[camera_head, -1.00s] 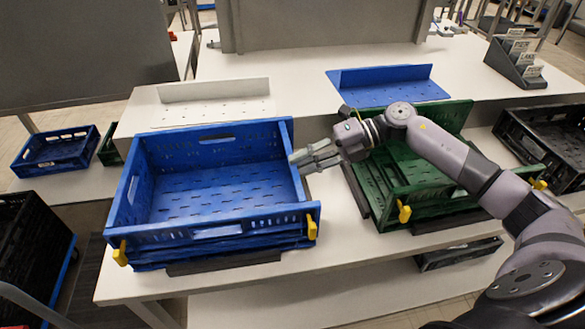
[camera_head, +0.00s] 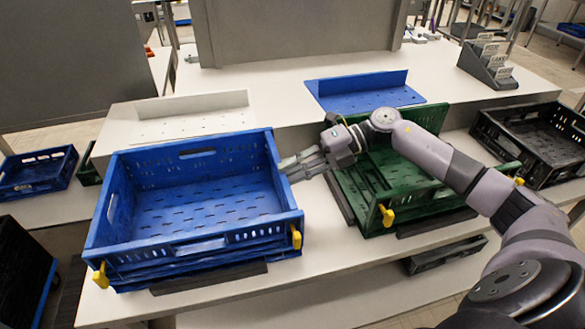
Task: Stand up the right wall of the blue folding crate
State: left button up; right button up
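The blue folding crate (camera_head: 178,250) stands at the left on the white bench. Its back wall (camera_head: 205,158), left wall (camera_head: 108,205) and low front wall are up. Its right wall (camera_head: 283,190) looks upright, its far end meeting the back wall. My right gripper (camera_head: 284,170) is outside this wall, pointing left, with its fingertips at or against the wall's outer side. Both fingers show, but how far apart they are is unclear. No part of the wall is seen between them. My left gripper is out of view.
A green crate (camera_head: 440,190) stands right of the blue one, under my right forearm. Yellow latches (camera_head: 296,238) stick out at the crates' front corners. A blue panel (camera_head: 362,96) and a white panel lie behind. A black crate (camera_head: 540,140) is at the far right.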

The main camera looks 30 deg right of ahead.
jog(key=o, duration=0.4)
jog(key=shift+s+d+f, duration=0.1)
jog(key=shift+s+f, duration=0.05)
jog(key=shift+f, duration=0.7)
jog(key=shift+o, duration=0.2)
jog(key=shift+r, duration=0.1)
jog(key=shift+r, duration=0.1)
jog(key=v, duration=1.2)
jog(key=shift+r, duration=0.15)
